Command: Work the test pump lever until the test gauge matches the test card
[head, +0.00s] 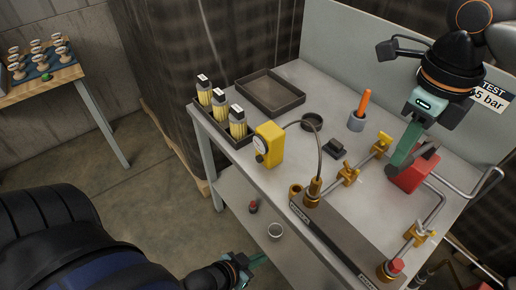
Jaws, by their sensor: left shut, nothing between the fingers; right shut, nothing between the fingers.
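The yellow test gauge (269,146) stands upright on the bench. Its dial faces left and is too small to read. The test card (492,98) on the back panel shows "TEST" and "5 bar"; my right arm hides its left part. The red pump (411,177) sits at the right of the bench with a dark grey lever part (428,158) on top. My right gripper (393,166) is shut and points down at the pump's left side, by the lever; I cannot tell whether they touch. My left gripper (262,258) is shut and empty, low beside the bench's front.
A grey manifold (345,240) with brass valves and pipes runs along the front right.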

